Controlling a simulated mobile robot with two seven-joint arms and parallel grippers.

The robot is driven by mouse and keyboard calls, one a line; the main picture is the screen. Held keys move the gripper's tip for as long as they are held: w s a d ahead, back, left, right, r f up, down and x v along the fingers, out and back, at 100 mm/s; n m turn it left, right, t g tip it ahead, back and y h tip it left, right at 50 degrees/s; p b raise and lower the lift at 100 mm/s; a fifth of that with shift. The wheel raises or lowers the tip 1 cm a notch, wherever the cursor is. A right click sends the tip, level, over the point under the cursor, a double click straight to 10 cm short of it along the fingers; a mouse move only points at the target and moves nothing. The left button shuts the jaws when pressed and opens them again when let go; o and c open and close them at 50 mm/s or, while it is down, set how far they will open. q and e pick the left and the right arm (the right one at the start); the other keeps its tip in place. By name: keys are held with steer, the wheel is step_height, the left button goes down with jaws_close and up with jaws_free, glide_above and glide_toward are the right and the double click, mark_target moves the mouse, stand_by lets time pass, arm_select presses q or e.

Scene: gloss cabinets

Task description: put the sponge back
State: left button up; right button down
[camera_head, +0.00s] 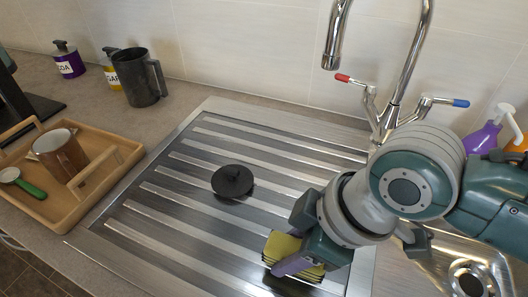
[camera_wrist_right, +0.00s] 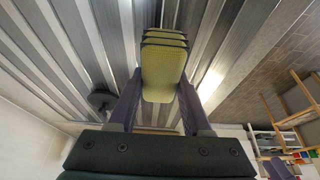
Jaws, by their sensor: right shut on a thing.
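The sponge (camera_head: 283,244) is yellow-green with dark, layered edges. It is held low over the ribbed drainboard at the lower middle of the head view. My right gripper (camera_head: 290,262) is shut on it, with a purple finger across its near side. The right wrist view also shows the sponge (camera_wrist_right: 163,72) between the two purple fingers of my right gripper (camera_wrist_right: 160,104). I cannot tell whether the sponge touches the drainboard. My left gripper is not in view.
A black round lid-like piece (camera_head: 232,181) lies on the drainboard (camera_head: 150,238). A wooden tray (camera_head: 112,178) with a brown mug (camera_head: 62,154) and green scoop (camera_head: 28,187) stands left. A dark pitcher (camera_head: 138,80) stands behind. The faucet (camera_head: 395,75) rises at the back right, near the sink drain (camera_head: 470,280).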

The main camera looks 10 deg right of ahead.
steer(key=shift+f, duration=1.2)
steer(key=shift+f, duration=0.15)
steer(key=shift+c, duration=1.7)
jaws_free()
